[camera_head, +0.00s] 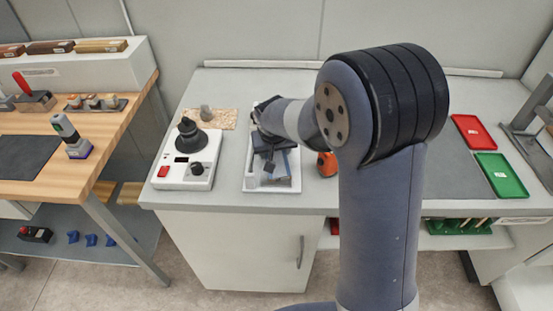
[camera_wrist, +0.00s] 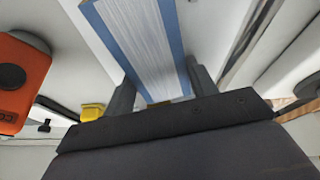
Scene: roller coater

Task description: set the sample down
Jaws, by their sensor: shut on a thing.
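The sample looks like a flat pale panel (camera_wrist: 145,45) with blue strips along both long edges. In the wrist view it lies between the two fingers of my gripper (camera_wrist: 162,82), which is shut on it. My wrist hides part of the tray. I cannot tell whether the panel touches the tray.
A white device with a black knob (camera_head: 187,172) stands left of the tray. An orange object (camera_head: 327,164) is close on its right. A cork mat (camera_head: 222,119) lies behind. A red tray (camera_head: 472,132) and a green tray (camera_head: 502,175) are farther right.

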